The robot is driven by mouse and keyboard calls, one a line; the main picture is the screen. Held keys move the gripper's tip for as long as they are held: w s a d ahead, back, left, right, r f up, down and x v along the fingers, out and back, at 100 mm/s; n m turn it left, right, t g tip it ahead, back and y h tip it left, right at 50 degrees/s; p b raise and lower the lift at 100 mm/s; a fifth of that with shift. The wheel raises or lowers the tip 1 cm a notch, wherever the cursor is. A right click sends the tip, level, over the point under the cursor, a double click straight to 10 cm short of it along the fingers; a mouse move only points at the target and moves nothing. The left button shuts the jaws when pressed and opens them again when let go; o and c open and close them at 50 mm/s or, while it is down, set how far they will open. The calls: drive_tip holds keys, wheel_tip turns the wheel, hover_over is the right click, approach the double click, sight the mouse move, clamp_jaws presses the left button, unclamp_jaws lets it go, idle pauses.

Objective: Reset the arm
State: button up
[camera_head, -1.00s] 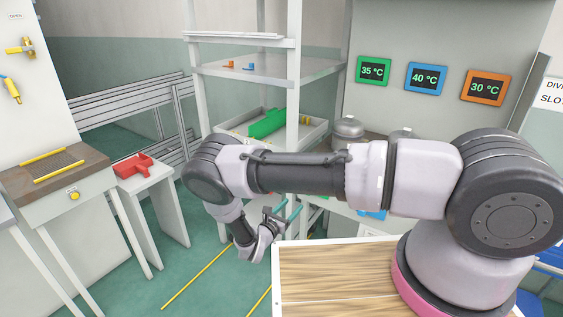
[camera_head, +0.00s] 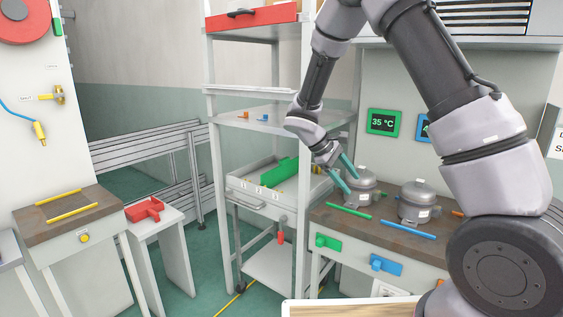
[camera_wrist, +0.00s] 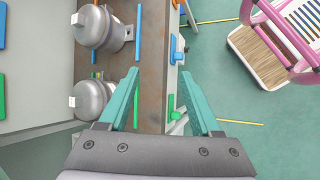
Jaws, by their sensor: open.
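My gripper (camera_head: 344,176) is open, with its two teal fingers spread and nothing between them. In the head view it hangs beside the left grey compressor (camera_head: 358,187), above the brown workbench (camera_head: 385,232); whether it touches the compressor cannot be told there. In the wrist view the gripper (camera_wrist: 165,84) points down over the bench edge, its fingers apart and empty. My arm is raised and bent, reaching from the lower right up and over to the left.
A second compressor (camera_head: 418,202) stands to the right on the bench. A white shelf cart (camera_head: 262,208) with a green part (camera_head: 279,172) stands left of it. A red part (camera_head: 145,209) lies on a small white table farther left. Green floor (camera_head: 205,268) lies between.

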drive_tip(key=s+d+r+m+t+y, duration=0.2)
drive_tip(key=s+r+m+y, duration=0.3)
drive_tip(key=s+r, duration=0.5)
drive_tip(key=s+d+r+m+t+y, duration=0.3)
drive_tip(key=s+r+m, duration=0.5)
drive_tip(key=s+r, duration=0.3)
wheel_tip(320, 180, up, 4)
drive_tip(key=shift+s+r+t+y, duration=0.1)
drive_tip(key=shift+s+t+y, duration=0.15)
drive_tip(key=shift+t+y, duration=0.7)
